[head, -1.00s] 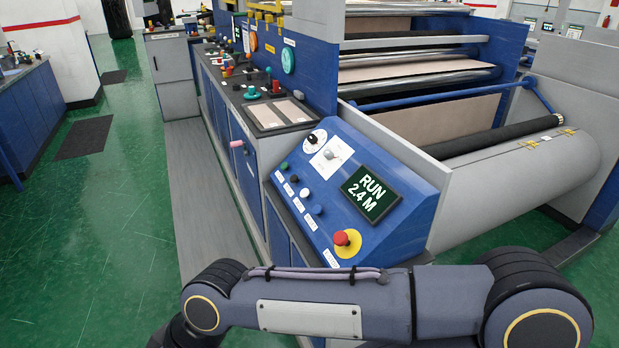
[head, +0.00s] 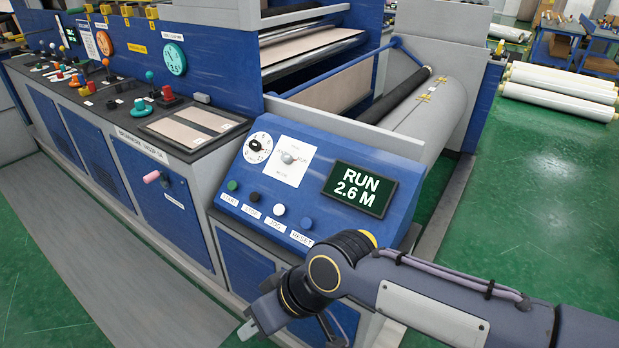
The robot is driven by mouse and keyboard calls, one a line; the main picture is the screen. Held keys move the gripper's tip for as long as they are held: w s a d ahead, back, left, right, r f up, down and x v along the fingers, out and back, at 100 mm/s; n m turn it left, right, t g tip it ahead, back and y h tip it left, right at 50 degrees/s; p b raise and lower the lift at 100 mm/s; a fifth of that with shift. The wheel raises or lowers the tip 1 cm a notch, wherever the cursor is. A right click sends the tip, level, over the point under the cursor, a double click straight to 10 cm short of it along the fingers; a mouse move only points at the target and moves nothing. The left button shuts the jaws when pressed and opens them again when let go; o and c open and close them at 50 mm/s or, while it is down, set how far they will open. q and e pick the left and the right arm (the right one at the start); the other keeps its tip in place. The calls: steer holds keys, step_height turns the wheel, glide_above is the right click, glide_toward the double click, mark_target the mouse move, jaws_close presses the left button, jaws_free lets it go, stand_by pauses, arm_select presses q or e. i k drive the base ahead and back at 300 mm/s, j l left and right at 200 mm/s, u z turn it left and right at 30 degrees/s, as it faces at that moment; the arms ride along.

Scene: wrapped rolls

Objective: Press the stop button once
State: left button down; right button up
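The blue sloped control panel (head: 310,165) is in the middle of the head view. Its black stop button (head: 254,195), labelled STOP, sits between the green start button (head: 232,186) and the white jog button (head: 279,210). The display (head: 360,189) reads RUN 2.6 M. My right gripper (head: 288,332) is in front of and below the panel, apart from the buttons. Its fingers look spread and empty, partly cut off by the lower edge. My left gripper is not in view.
A blue reset button (head: 307,223) is right of the jog button. A pink-ended handle (head: 152,177) sticks out from the cabinet at left. White rolls (head: 560,90) lie at far right.

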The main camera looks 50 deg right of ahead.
mark_target(254, 196)
steer(key=i+l+z, duration=0.1)
steer(key=z, duration=0.35)
steer(key=i+z, duration=0.3)
steer(key=z, duration=0.15)
steer(key=i+j+z, duration=0.1)
steer(key=z, duration=0.35)
steer(key=i+j+z, duration=0.15)
steer(key=z, duration=0.3)
steer(key=i+j+z, duration=0.2)
steer(key=z, duration=0.25)
steer(key=i+j+z, duration=0.15)
steer(key=z, duration=0.3)
steer(key=j, duration=0.1)
